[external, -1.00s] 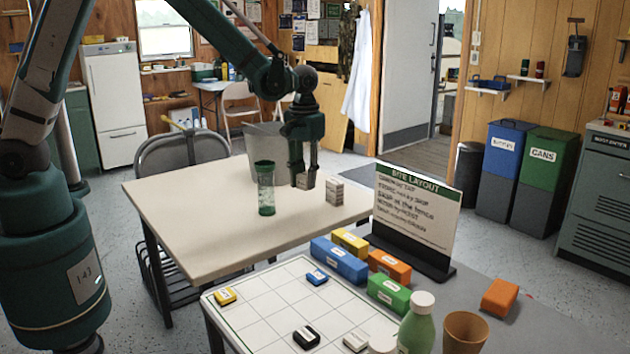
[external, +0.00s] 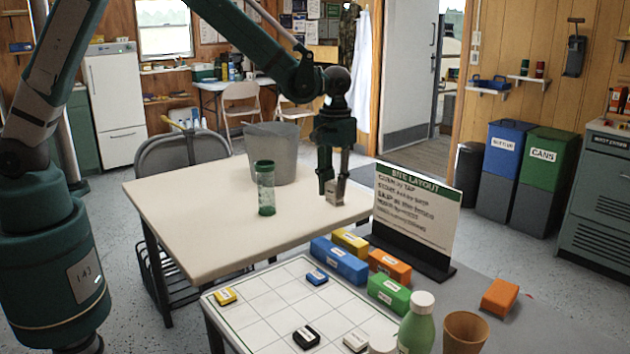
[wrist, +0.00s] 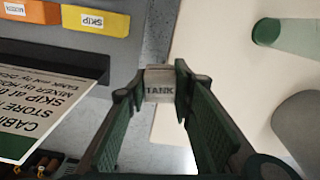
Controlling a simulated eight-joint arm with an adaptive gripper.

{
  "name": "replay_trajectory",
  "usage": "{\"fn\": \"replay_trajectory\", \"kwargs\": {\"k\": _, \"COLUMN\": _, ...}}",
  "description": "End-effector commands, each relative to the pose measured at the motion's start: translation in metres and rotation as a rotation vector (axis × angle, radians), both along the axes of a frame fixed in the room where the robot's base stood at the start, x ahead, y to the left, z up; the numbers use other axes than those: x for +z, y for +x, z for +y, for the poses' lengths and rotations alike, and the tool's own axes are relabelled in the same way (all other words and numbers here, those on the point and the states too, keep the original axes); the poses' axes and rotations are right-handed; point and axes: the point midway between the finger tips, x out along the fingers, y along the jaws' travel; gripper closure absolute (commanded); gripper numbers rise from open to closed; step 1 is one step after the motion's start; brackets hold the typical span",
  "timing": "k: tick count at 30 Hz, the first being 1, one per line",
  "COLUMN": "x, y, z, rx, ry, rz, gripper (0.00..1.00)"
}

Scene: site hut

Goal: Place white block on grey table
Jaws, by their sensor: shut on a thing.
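My gripper (external: 333,192) is shut on a pale, off-white block (external: 335,199), near the right edge of the cream table (external: 200,220). The block also shows between my fingertips in the wrist view (wrist: 160,86), with the word TANK on its face. I cannot tell whether its underside touches the table. The grey table (external: 540,333) is in front, holding the grid board and coloured blocks. Another white block (external: 356,340) lies on the board.
A green-capped clear tumbler (external: 266,190) and grey bin (external: 272,150) stand left of my gripper. A sign (external: 415,215), blue (external: 338,262), yellow (external: 350,242), orange (external: 390,265) and green (external: 388,293) blocks, a green bottle (external: 417,325) and brown cup (external: 466,330) crowd the grey table.

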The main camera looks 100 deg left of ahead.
Motion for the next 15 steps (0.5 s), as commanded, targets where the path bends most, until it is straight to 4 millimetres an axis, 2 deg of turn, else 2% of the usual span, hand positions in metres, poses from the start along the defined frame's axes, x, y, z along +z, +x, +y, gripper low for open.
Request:
{"fn": "replay_trajectory", "kwargs": {"k": 1, "x": 0.0, "y": 0.016, "z": -0.013, "rx": -0.012, "ry": 0.0, "rz": 0.0, "gripper": 0.89}}
{"fn": "replay_trajectory", "kwargs": {"k": 3, "x": 0.001, "y": 0.034, "z": -0.028, "rx": -0.024, "ry": 0.0, "rz": 0.0, "gripper": 0.89}}
{"fn": "replay_trajectory", "kwargs": {"k": 11, "x": 0.002, "y": 0.098, "z": -0.092, "rx": -0.066, "ry": 0.0, "rz": 0.0, "gripper": 0.89}}
{"fn": "replay_trajectory", "kwargs": {"k": 15, "x": 0.002, "y": 0.129, "z": -0.13, "rx": -0.089, "ry": 0.0, "rz": 0.0, "gripper": 0.89}}
